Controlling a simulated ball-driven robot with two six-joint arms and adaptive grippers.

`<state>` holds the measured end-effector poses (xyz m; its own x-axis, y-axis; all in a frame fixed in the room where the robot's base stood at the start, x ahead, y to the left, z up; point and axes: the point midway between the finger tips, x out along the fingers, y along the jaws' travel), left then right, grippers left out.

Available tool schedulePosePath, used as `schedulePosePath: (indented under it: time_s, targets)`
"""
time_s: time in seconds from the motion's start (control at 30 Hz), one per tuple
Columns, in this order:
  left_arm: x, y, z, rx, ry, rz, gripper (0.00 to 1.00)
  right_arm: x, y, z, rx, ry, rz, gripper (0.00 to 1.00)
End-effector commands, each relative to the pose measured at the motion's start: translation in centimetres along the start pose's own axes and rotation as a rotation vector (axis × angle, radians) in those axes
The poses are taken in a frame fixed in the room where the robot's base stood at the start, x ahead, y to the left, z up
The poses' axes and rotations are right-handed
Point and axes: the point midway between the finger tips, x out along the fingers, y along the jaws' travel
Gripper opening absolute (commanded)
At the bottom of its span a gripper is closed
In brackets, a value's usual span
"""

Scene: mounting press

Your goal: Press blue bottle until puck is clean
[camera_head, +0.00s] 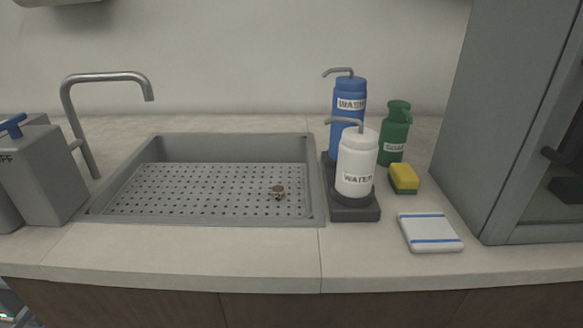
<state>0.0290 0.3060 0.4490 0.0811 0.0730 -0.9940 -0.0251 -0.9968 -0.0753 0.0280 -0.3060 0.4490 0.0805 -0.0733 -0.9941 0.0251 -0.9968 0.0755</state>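The blue bottle (348,116) is labelled WASH and has a grey bent spout pointing left over the sink side. It stands upright at the back of a dark tray (354,213), right of the sink. A white bottle (356,162) labelled WATER stands in front of it and hides its lower part. The puck (278,191), a small brownish disc with a pale lower part, sits on the perforated sink floor at the right. It is too small to tell how dirty it is. Neither of my grippers is in view.
The grey sink (205,222) has a tall faucet (105,77) at its left. A green soap bottle (395,135), a yellow-green sponge (403,178) and a folded white cloth (430,231) lie right of the tray. Grey machines (40,175) and (500,120) flank the counter. The front counter is clear.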

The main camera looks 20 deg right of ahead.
Motion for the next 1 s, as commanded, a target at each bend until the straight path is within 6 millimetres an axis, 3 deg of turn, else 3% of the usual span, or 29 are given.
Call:
schedulePosePath:
  time_s: [0.27,0.63,1.0]
  targets:
    - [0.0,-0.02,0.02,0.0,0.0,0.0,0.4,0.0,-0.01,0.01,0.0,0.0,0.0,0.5]
    - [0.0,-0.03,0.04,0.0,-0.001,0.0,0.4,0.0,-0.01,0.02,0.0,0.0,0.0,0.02]
    - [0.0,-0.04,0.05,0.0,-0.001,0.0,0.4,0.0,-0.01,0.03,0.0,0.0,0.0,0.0]
